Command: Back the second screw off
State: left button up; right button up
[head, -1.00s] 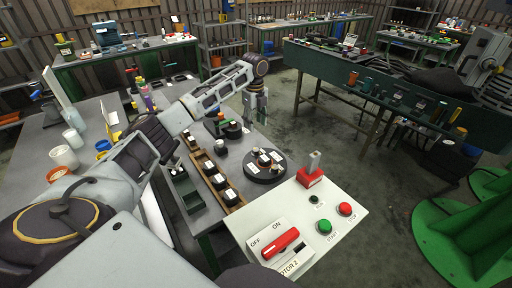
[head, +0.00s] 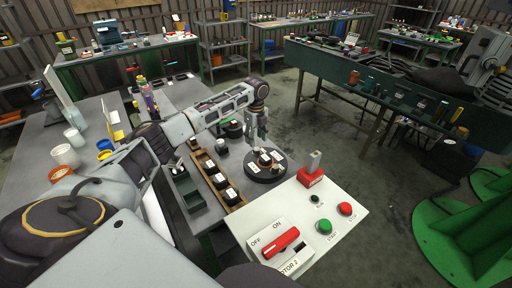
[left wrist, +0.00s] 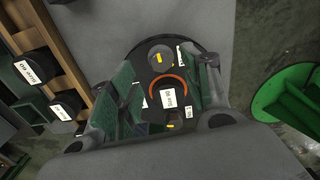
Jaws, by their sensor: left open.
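A dark round disc (head: 264,178) lies on the bench, bearing a labelled central block with small pieces around it. In the left wrist view the block (left wrist: 168,96) has a white label and an orange ring. A grey round screw head (left wrist: 160,57) with a yellow mark sits above the block. Another yellow-marked piece (left wrist: 171,126) sits below it, partly hidden. I cannot tell which is the second screw. My left gripper (head: 263,140) is open above the disc, pointing down. In the left wrist view its fingers (left wrist: 168,88) stand either side of the block. My right gripper is not seen.
A wooden rack (head: 223,185) with dark labelled parts stands left of the disc, beside a green bin (head: 186,191). A control panel (head: 320,205) with a red switch and buttons is in front. A red piece with a grey post (head: 312,175) stands at its back edge.

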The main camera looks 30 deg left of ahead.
aim_at(256, 148)
pick_arm(q)
jog(key=shift+f, duration=2.75)
jog(key=c, duration=1)
jog(key=shift+p, duration=0.3)
